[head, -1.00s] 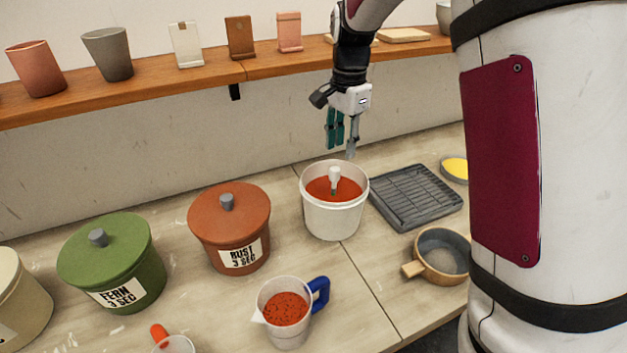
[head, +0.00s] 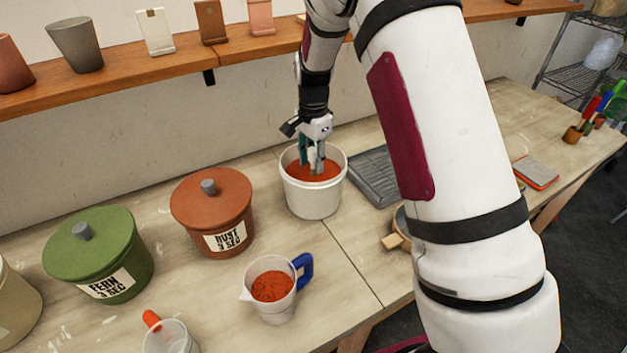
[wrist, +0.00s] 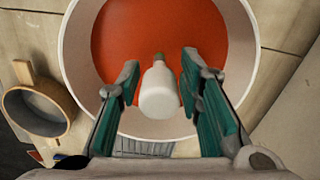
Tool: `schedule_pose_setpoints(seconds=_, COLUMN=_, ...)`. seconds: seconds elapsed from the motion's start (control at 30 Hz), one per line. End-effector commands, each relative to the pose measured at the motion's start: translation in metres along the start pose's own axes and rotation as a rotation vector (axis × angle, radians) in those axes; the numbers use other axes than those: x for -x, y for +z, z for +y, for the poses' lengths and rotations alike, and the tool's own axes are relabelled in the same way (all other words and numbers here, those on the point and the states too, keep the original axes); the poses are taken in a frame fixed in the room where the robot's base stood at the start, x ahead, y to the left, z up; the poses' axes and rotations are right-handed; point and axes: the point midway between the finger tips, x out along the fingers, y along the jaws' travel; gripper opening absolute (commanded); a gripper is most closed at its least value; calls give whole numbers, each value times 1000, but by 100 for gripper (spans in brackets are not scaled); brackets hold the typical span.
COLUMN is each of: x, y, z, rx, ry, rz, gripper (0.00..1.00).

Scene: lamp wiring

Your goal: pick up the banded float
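The banded float is a small white bottle-like piece (wrist: 158,92) with a narrow greyish-green end. It stands in the orange-red liquid of a white bucket (head: 312,199). The bucket's rim also shows in the wrist view (wrist: 72,72).
A lidded rust pot (head: 211,213) and a green fern pot (head: 98,255) stand to the left. A measuring jug (head: 272,288) with a blue handle is in front. A grey ribbed tray (head: 372,176) lies right of the bucket. A wooden shelf (head: 180,70) runs behind.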

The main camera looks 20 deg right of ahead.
Motion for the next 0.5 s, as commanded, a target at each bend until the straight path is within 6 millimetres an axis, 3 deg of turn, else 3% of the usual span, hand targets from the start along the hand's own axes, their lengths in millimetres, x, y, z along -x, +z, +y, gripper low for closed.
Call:
schedule_pose_setpoints(seconds=0.2, x=-30, y=0, z=2, rx=0, ry=2, rz=-1, gripper=33)
schedule_pose_setpoints(seconds=0.5, x=-37, y=0, z=0, rx=0, ry=0, rz=0, gripper=33)
